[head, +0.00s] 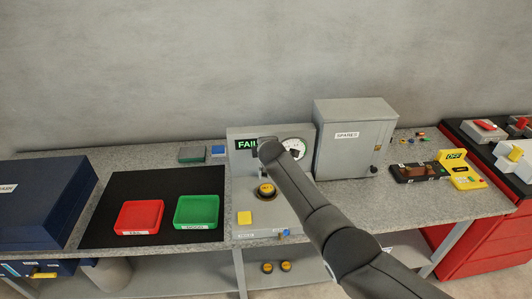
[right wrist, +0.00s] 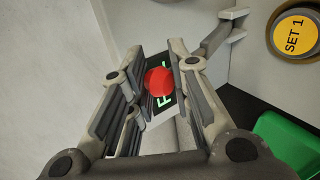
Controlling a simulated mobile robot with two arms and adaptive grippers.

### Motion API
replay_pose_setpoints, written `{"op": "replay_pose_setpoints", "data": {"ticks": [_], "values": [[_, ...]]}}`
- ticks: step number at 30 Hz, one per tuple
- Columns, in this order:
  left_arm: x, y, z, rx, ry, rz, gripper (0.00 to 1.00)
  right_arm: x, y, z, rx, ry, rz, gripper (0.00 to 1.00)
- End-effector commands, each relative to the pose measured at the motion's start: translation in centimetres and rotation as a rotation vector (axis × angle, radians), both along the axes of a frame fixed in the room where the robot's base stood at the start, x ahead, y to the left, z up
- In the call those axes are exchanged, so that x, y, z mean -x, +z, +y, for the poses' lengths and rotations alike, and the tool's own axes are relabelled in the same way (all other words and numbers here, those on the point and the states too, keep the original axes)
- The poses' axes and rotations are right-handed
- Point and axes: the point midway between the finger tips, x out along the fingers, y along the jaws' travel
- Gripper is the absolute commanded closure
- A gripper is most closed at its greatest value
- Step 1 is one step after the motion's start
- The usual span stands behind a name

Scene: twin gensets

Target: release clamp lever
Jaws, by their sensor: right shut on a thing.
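A grey test unit (head: 243,190) stands on the bench with a lit FAIL display (head: 246,144) and a round dial (head: 293,147). The clamp lever shows only as a red knob (right wrist: 158,82) in the right wrist view, in front of the green FAIL lettering. My right gripper (right wrist: 159,72) is shut on this red knob, with one finger on each side. The rest of the lever is hidden. A round yellow part marked SET 1 (right wrist: 294,34) sits in the unit; it also shows in the head view (head: 266,189). In the head view my right forearm hides the gripper. My left gripper is out of view.
A red tray (head: 139,217) and a green tray (head: 197,212) lie on a black mat (head: 103,190) to the left. A grey SPARES cabinet (head: 352,140) stands close on the right. A yellow OFF switch block (head: 460,170) is farther right.

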Motion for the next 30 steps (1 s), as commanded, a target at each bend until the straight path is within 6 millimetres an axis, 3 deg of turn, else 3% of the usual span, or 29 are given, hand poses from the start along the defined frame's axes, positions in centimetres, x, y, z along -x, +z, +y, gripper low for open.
{"op": "replay_pose_setpoints", "data": {"ticks": [30], "values": [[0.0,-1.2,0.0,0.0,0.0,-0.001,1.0,-1.3,0.3,-0.1,0.007,-0.003,0.162,1.0]]}}
